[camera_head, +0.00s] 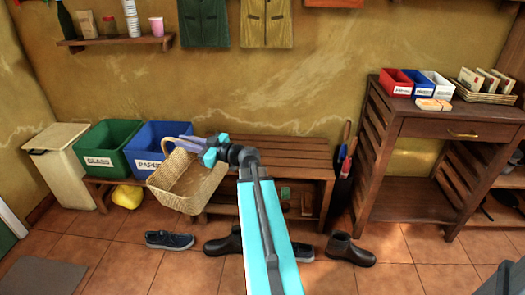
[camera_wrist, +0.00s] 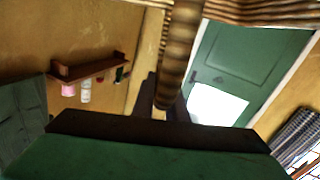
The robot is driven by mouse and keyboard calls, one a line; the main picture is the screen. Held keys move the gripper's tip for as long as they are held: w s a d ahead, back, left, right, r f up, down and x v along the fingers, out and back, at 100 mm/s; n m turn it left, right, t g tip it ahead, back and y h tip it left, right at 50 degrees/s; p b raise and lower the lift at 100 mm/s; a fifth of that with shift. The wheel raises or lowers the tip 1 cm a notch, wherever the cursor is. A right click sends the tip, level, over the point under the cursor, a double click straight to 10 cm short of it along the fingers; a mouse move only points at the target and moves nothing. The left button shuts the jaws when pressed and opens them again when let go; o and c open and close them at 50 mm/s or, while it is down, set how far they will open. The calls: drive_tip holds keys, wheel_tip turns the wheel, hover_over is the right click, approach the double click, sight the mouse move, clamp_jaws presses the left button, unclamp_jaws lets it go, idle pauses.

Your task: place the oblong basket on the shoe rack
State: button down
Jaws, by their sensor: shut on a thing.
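The oblong basket (camera_head: 178,190) is a tan woven basket with an arched handle. My gripper (camera_head: 203,148) is shut on its handle in the head view, and the basket hangs tilted in front of the blue bin. In the wrist view the handle (camera_wrist: 182,45) runs down between the dark fingers, with woven basket (camera_wrist: 270,10) along the top edge. The shoe rack (camera_head: 290,147) is a low brown slatted bench against the wall, right of the basket. Its visible slatted top looks empty; the basket and my arm hide part of the rack.
Shoes (camera_head: 350,250) lie on the floor in front. Umbrellas (camera_head: 346,150) stand right of the rack, then a tall wooden console (camera_head: 450,128). A wall shelf (camera_head: 115,41) hangs above the bins.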

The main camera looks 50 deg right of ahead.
drive_tip(key=s+d+r+m+h+p, duration=0.1)
drive_tip(key=s+d+m+h+p, duration=0.2)
drive_tip(key=d, duration=0.5)
drive_tip(key=s+d+r+m+h, duration=0.1)
drive_tip(key=s+d+m+h, duration=0.15)
drive_tip(key=d+h, duration=0.45)
drive_tip(key=s+d+r+m+h+p, duration=0.1)
drive_tip(key=s+d+m+h+p, duration=0.15)
drive_tip(key=d, duration=0.75)
drive_tip(key=s+d+f+m+g+h+p, duration=0.1)
drive_tip(key=s+d+m+g+h+p, duration=0.1)
drive_tip(key=s+d, duration=0.7)
drive_tip(key=s+d+f+m+g+h+p, duration=0.2)
drive_tip(key=s+d+m+g+h, duration=0.2)
drive_tip(key=s+d, duration=0.6)
drive_tip(key=shift+s+d+f+m+g+h, duration=0.3)
drive_tip(key=shift+s+m+h, duration=0.4)
drive_tip(key=shift+m+h, duration=0.35)
